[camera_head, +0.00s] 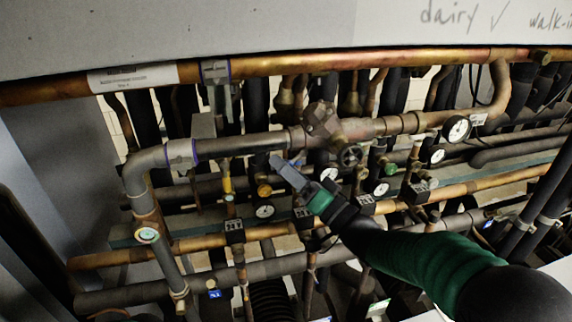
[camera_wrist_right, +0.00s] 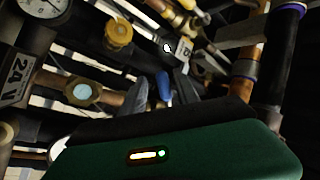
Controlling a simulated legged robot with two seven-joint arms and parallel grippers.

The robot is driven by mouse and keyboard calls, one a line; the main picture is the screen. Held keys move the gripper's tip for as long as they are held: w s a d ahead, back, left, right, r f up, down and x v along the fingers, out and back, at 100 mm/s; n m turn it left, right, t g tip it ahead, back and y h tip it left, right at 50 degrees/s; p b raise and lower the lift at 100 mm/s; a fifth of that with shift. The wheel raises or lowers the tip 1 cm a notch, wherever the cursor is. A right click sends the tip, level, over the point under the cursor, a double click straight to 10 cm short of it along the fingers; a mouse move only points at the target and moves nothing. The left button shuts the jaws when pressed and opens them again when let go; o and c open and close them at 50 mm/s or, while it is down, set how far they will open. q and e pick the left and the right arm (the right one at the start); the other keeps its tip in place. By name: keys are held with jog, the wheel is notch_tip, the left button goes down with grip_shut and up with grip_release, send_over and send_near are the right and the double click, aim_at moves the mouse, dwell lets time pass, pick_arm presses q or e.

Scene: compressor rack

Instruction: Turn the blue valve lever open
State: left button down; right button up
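The blue valve lever (camera_wrist_right: 163,85) shows as a small blue piece in the right wrist view, between the two grey fingers of my right gripper (camera_wrist_right: 162,92). The fingers stand apart on either side of it; I cannot tell whether either touches it. In the head view my right gripper (camera_head: 282,166) reaches in from the lower right, its fingertips just below the thick dark horizontal pipe (camera_head: 240,146). There the lever is small and mostly hidden by the fingers, so its angle is unclear. My left gripper is not in view.
A yellow cap (camera_head: 264,190) and dial gauge (camera_head: 264,211) are close below. Copper pipes crowd around, with a copper pipe (camera_head: 330,62) across the top. Free room is tight.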

jog(key=shift+s+a, duration=0.1)
jog(key=shift+a, duration=0.15)
jog(key=shift+c, duration=0.4)
jog(key=shift+a, duration=0.1)
jog(key=shift+c, duration=1.2)
jog(key=c, duration=0.5)
jog(key=shift+r, duration=0.1)
